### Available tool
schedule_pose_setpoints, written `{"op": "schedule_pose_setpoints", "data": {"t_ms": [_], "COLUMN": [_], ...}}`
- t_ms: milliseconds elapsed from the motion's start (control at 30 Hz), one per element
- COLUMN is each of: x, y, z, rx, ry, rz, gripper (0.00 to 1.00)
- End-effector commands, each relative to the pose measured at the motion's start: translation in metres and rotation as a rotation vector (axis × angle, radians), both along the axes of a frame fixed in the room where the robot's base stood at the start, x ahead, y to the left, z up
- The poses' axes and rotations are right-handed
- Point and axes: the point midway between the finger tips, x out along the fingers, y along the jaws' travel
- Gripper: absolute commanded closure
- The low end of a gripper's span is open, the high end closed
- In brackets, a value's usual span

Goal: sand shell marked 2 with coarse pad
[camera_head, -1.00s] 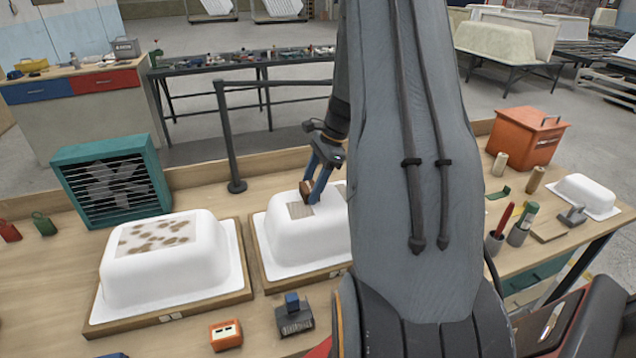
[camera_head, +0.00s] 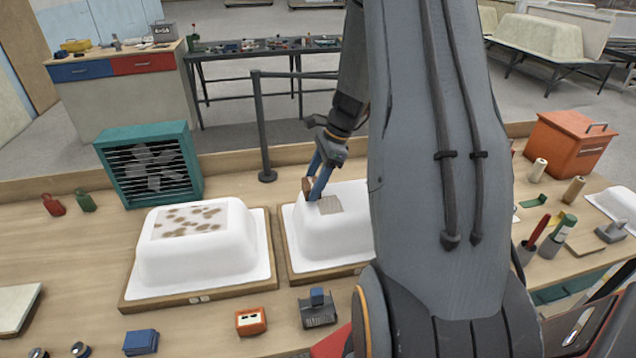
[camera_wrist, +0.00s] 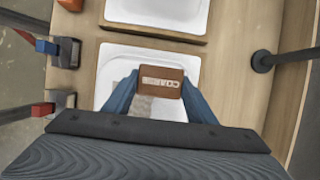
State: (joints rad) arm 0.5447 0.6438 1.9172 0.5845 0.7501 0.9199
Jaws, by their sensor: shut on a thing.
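My gripper (camera_head: 318,178) is shut on a brown pad (camera_wrist: 160,84) with pale lettering, too small to read surely. The pad is at the far left edge of the top of the middle white shell (camera_head: 325,235); I cannot tell if it touches. A grey-brown patch (camera_head: 329,204) lies on this shell's top, right of the pad. My arm hides the shell's right part. The left white shell (camera_head: 190,255) has a pale patch with several brown blotches (camera_head: 188,221). Both shells stand upside down on wooden bases. I cannot read any shell number.
A teal fan (camera_head: 150,165) stands behind the left shell. A dark post (camera_head: 265,140) rises behind the middle shell. An orange block (camera_head: 251,321) and a dark holder with a blue block (camera_head: 317,298) sit in front. An orange box (camera_head: 568,145) stands at right.

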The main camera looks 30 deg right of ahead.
Motion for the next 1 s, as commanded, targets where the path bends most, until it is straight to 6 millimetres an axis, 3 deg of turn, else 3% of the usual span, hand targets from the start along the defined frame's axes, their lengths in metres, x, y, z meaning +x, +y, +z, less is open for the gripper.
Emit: {"op": "schedule_pose_setpoints", "data": {"t_ms": [33, 600, 1000], "x": [0.000, 0.003, 0.003], "y": [-0.002, 0.003, 0.004], "z": [0.010, 0.058, 0.065], "rx": [-0.003, -0.003, -0.002], "ry": [-0.004, -0.005, -0.003], "rz": [-0.001, 0.008, 0.011], "gripper": [0.70, 0.70, 0.70]}}
